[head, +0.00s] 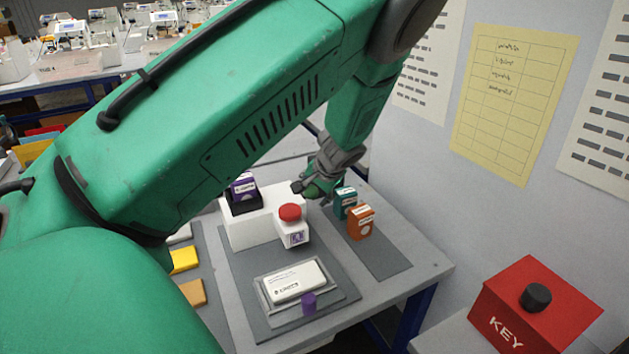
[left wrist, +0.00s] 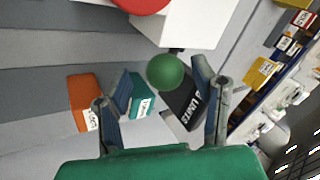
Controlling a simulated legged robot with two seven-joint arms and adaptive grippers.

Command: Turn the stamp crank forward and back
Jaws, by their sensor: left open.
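The stamp crank's green ball knob (left wrist: 166,71) shows in the left wrist view, on a dark stem beside a white housing (left wrist: 197,22). My left gripper (left wrist: 162,84) is open, with one finger on each side of the knob in the picture. I cannot tell whether a finger touches it. In the head view my left gripper (head: 318,184) is beside the right side of the white plotter body (head: 245,228), behind the red-topped white stamp unit (head: 293,231). The knob is mostly hidden there by the fingers. My right gripper is not in view.
A teal box (head: 345,201) and an orange box (head: 361,221) stand just right of the gripper. A purple box (head: 243,186) sits in a black holder. A white card block (head: 297,281) lies on a tray in front. A red KEY box (head: 530,310) is at lower right.

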